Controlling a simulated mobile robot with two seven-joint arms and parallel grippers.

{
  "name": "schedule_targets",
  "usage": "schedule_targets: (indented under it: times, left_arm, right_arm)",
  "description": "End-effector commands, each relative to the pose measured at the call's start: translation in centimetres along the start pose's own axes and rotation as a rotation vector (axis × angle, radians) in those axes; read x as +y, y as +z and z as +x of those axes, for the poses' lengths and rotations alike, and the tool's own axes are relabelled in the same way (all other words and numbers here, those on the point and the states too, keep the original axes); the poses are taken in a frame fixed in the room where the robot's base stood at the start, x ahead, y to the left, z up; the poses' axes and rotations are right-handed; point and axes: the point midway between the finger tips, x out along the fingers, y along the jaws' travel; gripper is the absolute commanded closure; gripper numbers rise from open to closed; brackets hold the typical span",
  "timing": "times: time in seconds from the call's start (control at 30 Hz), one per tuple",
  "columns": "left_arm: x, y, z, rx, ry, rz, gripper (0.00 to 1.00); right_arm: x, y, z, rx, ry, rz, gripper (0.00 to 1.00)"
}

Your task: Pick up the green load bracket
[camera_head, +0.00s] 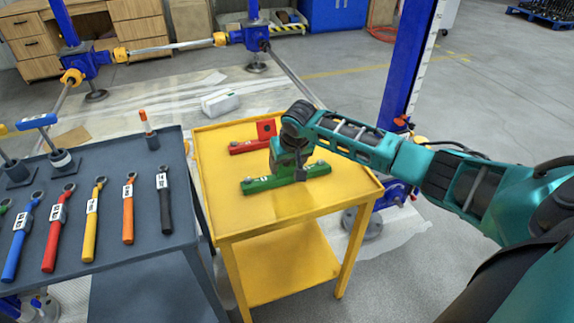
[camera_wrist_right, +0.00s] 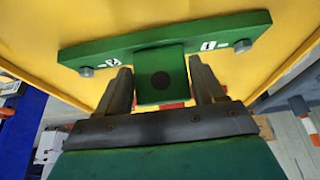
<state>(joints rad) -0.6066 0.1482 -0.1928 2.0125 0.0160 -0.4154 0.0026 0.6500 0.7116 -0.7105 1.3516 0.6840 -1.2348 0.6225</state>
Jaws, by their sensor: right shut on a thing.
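The green load bracket (camera_head: 258,185) is at the yellow cart's top, a long flat bar with bolts at its ends and an upright block. My right gripper (camera_head: 291,170) comes down on it from above and hides part of its middle. In the right wrist view the bar of the bracket (camera_wrist_right: 165,40) runs across the top, and its block sits between the two fingers of the gripper (camera_wrist_right: 163,88), shut on it. I cannot tell whether the bar touches the cart top. My left gripper is not in view.
A red bracket (camera_head: 250,146) lies behind the green one on the yellow cart (camera_head: 222,150). A dark table (camera_head: 100,255) at left holds several coloured wrenches. A blue post (camera_head: 405,60) stands behind the cart at right. The cart's front top is clear.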

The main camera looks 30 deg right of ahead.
Motion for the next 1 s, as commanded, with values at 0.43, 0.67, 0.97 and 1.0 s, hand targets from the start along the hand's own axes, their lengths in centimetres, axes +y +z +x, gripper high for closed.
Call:
schedule_targets:
  times: [0.43,0.67,0.97,1.0]
  left_arm:
    - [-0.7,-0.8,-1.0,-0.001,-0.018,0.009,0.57]
    - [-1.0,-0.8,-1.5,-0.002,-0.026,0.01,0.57]
    - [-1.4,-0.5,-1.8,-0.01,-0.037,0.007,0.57]
    - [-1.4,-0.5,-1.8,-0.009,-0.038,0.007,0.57]
  right_arm:
    - [0.0,-4.2,-9.3,0.016,-0.005,0.002,0.74]
    - [0.0,-6.2,-14.3,0.015,-0.005,0.002,0.74]
    - [0.0,-7.6,-17.8,0.012,-0.005,0.002,0.74]
    - [0.0,-7.7,-18.1,0.012,-0.005,0.002,0.74]
